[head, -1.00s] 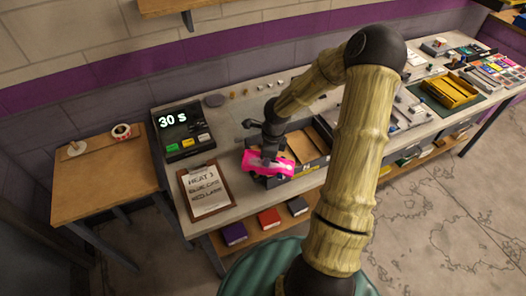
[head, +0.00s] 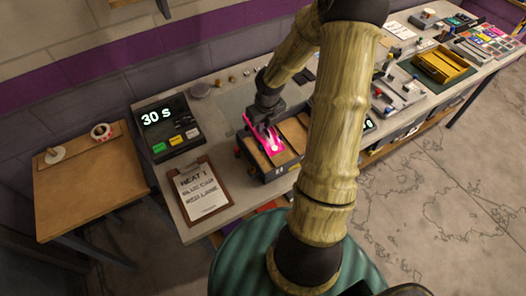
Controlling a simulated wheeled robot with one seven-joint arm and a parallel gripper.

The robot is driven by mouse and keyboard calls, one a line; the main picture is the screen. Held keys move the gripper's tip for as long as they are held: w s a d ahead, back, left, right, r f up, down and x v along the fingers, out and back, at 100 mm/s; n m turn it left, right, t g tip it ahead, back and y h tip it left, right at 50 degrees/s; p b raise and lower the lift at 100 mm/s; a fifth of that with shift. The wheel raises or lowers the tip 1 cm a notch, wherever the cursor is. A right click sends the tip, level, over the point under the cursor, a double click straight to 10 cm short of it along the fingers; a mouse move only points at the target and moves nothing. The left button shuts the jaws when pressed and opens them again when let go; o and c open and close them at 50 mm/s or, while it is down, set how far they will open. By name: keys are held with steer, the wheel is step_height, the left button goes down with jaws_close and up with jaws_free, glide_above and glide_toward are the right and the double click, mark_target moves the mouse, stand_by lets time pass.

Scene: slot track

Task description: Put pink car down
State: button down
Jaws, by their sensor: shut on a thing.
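The pink car (head: 262,138) is at my gripper (head: 264,124), over the left part of a dark box (head: 281,173) on the bench. My gripper points down and is shut on the car. The arm and gripper cover part of the car, and I cannot tell whether it touches the box. Tan surfaces show inside the box, with a dark divider between its left and right parts.
A clipboard (head: 201,190) and a timer reading 30 S (head: 167,127) are left of the box. Small knobs line the bench's back edge. A yellow tray (head: 442,66) is far right. A small wooden table (head: 85,185) stands at the left.

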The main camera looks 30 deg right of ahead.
mark_target(264, 136)
step_height(264, 136, down, 6)
steer(key=shift+r+b, duration=0.1)
steer(key=shift+b, duration=0.6)
steer(key=shift+f+b, duration=0.45)
steer(key=shift+f, duration=1.65)
steer(key=shift+f+b, duration=0.3)
steer(key=shift+f, duration=0.05)
steer(key=shift+f, duration=0.1)
steer(key=c, duration=1.4)
jaws_free()
steer(key=shift+o, duration=0.2)
